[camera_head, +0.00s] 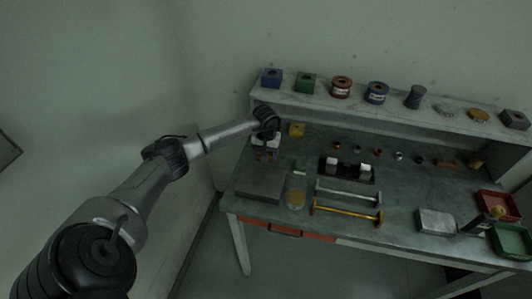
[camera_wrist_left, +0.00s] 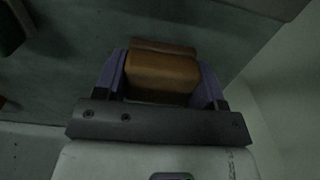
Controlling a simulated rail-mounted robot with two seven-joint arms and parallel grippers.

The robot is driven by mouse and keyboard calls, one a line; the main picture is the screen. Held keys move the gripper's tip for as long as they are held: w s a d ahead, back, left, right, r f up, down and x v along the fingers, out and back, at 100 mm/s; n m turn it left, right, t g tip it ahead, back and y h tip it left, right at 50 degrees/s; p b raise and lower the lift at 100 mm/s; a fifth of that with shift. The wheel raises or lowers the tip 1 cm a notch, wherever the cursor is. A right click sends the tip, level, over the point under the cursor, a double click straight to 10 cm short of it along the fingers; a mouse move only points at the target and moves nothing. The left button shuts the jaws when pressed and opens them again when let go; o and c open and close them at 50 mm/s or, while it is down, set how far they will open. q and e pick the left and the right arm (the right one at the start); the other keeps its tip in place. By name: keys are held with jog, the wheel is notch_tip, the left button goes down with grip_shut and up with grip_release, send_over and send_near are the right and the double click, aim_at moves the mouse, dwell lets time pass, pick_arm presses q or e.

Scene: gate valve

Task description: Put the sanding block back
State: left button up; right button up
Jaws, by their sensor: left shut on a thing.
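The sanding block, an orange-brown block with a darker reddish-brown strip along one side, shows in the wrist view (camera_wrist_left: 162,75). My left gripper (camera_wrist_left: 162,85) is shut on it, with a purple-grey finger on either side. In the head view my left gripper (camera_head: 267,154) points down over the back left part of the workbench (camera_head: 320,145). The block is small and dark there, and I cannot tell if it touches the bench. My right gripper is not in view.
A flat grey plate (camera_head: 260,187) lies in front of the gripper. A black tray (camera_head: 347,171) and two long handled bars (camera_head: 347,211) lie further right. The raised shelf (camera_head: 385,108) behind carries spools and blocks.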

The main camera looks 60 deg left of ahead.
pick_arm(q)
jog(key=shift+f, duration=0.15)
jog(key=o, duration=0.9)
notch_tip(320, 180, up, 12)
jog(key=shift+r, duration=0.2)
jog(key=shift+d+f, duration=0.1)
